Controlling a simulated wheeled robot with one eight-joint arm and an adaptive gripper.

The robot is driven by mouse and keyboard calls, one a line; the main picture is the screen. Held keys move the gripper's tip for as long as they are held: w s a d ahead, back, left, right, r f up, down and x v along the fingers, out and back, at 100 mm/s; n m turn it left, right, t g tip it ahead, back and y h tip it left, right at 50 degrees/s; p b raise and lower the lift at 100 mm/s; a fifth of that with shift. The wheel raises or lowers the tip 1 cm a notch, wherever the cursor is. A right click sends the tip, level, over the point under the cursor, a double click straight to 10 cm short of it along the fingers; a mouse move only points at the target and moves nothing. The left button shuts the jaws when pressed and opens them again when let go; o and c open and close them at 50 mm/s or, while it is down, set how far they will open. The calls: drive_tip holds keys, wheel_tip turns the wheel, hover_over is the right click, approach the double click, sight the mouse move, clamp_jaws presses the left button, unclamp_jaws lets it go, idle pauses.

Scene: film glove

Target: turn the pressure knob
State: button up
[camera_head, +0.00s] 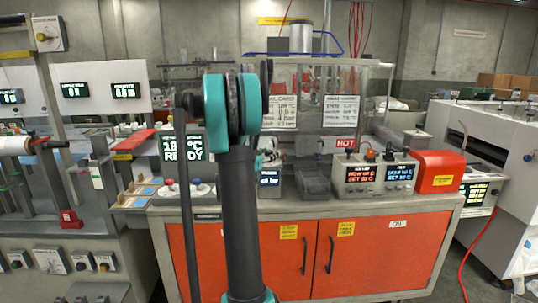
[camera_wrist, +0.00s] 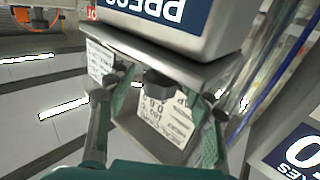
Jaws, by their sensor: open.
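The dark pressure knob (camera_wrist: 160,84) sticks out from a metal unit in the wrist view, just below a white housing with a blue upside-down label (camera_wrist: 160,12) that reads "PRESS". My gripper (camera_wrist: 157,106) is open, with one green-padded finger to the left of the knob and one to the right. Clear gaps show between the knob and both fingers in the picture. I cannot tell how far the fingertips are from it in depth. In the head view my arm covers the middle of the bench, and I cannot make out the knob there.
In the head view, a small display (camera_head: 269,178) sits on the orange-fronted bench (camera_head: 365,250) right of my arm. Heater controllers (camera_head: 375,174) and a red box (camera_head: 438,171) stand further right. A clear guard with recipe cards (camera_head: 341,111) and a HOT sign (camera_head: 345,143) rises behind.

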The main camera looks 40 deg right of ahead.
drive_tip(key=shift+d, duration=0.15)
drive_tip(key=shift+c, duration=0.4)
drive_tip(key=c, duration=1.1)
drive_tip(key=shift+n+t+y, duration=0.3)
drive_tip(key=shift+n+t, duration=0.1)
drive_tip(key=shift+t, duration=0.2)
drive_tip(key=n+t+y, duration=0.3)
drive_tip(key=t, duration=0.1)
drive_tip(key=shift+s+d+n+t, duration=0.1)
drive_tip(key=shift+n+t, duration=0.2)
drive_tip(key=n+t+y, duration=0.4)
drive_tip(key=y, duration=0.1)
drive_tip(key=shift+y, duration=0.3)
drive_tip(key=n+t+y, duration=0.1)
drive_tip(key=n+y, duration=0.1)
drive_tip(key=y, duration=0.1)
drive_tip(key=n+t+y, duration=0.1)
drive_tip(key=n+y, duration=0.2)
drive_tip(key=shift+y, duration=0.4)
drive_tip(key=n+y, duration=0.2)
drive_tip(key=y, duration=0.1)
drive_tip(key=n+y, duration=0.2)
drive_tip(key=y, duration=0.1)
drive_tip(key=shift+g+y, duration=0.3)
drive_tip(key=shift+g, duration=0.1)
drive_tip(key=shift+a+n+y, duration=0.2)
drive_tip(key=shift+n+y, duration=0.1)
